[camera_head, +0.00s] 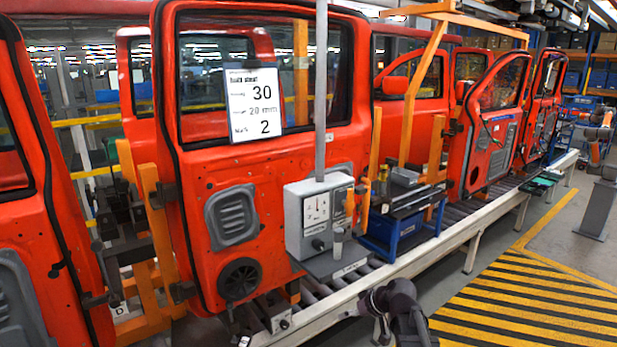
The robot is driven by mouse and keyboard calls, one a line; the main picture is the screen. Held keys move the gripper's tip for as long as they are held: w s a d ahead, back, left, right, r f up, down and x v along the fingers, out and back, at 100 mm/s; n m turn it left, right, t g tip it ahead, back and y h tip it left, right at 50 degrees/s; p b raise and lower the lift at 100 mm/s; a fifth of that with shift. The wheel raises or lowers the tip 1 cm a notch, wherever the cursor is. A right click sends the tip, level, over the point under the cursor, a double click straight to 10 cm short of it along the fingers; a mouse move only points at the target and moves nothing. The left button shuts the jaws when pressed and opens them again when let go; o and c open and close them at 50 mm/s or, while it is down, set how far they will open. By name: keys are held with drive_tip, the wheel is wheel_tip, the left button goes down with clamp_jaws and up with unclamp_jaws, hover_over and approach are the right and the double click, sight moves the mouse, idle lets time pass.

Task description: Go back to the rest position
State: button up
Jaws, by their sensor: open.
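My arm's dark end shows at the bottom edge of the picture, right of centre, in front of the conveyor line. My gripper (414,328) is the black part there, partly cut off by the frame edge. It is open, and I see nothing held in it. The fingertips are small and dark, so their exact shape is hard to make out. A grey box with a dial gauge (318,211) stands on a dark shelf up and left of my gripper, apart from it. A small pale cylinder (338,243) stands in front of the box.
Red vehicle doors (285,160) hang along a roller conveyor (440,243) with orange posts. A paper sheet (253,104) is on the nearest full door. A blue stand (392,232) with tools stands right of the gauge box. Yellow-and-black striped floor (540,300) lies clear at right.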

drive_tip(key=s+d+f+m+g+h+b, duration=0.2)
drive_tip(key=s+f+h+b, duration=0.1)
drive_tip(key=s+f, duration=0.4)
drive_tip(key=s+d+f+m+g+h+b, duration=0.2)
drive_tip(key=s+d+f+m+h+b, duration=0.1)
drive_tip(key=s+f, duration=0.3)
drive_tip(key=s+h+b, duration=0.1)
drive_tip(key=s, duration=0.1)
drive_tip(key=shift+s+f+m+g, duration=0.3)
drive_tip(key=shift+s+f, duration=0.05)
